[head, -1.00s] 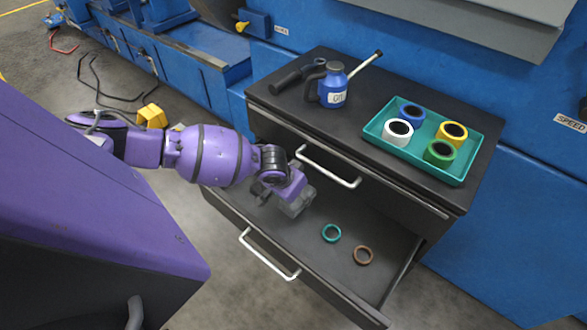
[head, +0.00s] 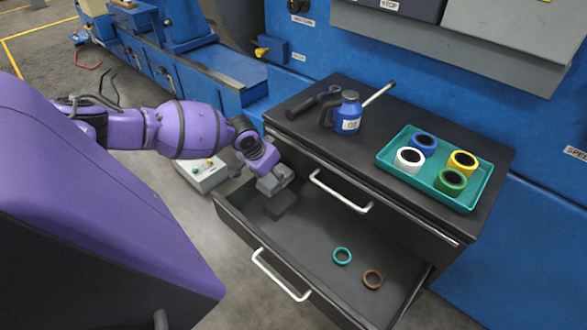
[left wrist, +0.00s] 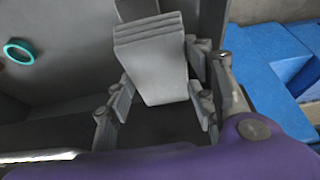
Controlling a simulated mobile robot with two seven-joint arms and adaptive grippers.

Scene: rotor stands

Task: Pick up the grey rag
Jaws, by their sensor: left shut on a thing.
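The grey rag (head: 282,204) is a dark grey folded bundle at the left end of the open drawer (head: 312,232) in the head view. My left gripper (head: 274,182) is just above it and shut on it. In the left wrist view the rag (left wrist: 155,62) sits between the two fingers of my left gripper (left wrist: 160,98), with its folded layers showing at the top. I cannot tell whether the rag is clear of the drawer floor. My right gripper is not in view.
A teal ring (head: 342,256) and a brown ring (head: 372,279) lie in the drawer. On the cabinet top (head: 375,110) stand a blue can (head: 347,112) and a teal tray (head: 462,204) with several coloured rolls.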

